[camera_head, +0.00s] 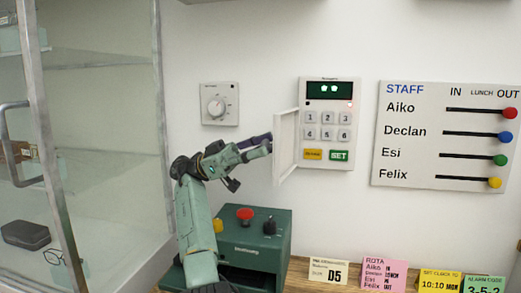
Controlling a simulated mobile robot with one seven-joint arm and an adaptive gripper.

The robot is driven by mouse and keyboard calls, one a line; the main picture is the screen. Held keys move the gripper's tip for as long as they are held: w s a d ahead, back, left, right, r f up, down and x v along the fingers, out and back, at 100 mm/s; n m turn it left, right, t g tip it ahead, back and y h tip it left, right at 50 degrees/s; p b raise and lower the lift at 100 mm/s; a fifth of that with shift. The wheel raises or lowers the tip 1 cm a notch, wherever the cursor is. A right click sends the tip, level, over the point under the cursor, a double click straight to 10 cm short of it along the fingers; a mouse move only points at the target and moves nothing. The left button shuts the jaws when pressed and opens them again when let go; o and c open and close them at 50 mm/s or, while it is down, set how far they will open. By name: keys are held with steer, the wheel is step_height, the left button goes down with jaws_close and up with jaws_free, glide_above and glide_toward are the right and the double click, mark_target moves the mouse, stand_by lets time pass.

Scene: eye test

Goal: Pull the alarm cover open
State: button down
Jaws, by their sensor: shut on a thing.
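The alarm panel (329,105) hangs on the wall, with a dark display, number keys, a yellow-orange key and a green SET key. Its pale cover (287,150) stands swung out at the panel's left side, leaving the keys in plain view. My gripper (268,146) comes from the left and is shut on the cover's outer left edge. The exact contact of the fingertips is small and hard to make out.
A dial box (218,104) is on the wall to the left. A staff board (445,136) hangs at right. A green machine with a red button (245,214) stands below my arm. Several note cards, including a pink one (384,275), line the wooden shelf. A glass cabinet (100,110) fills the left.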

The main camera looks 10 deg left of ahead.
steer(key=c, duration=1.2)
jaws_free()
steer(key=shift+c, duration=0.2)
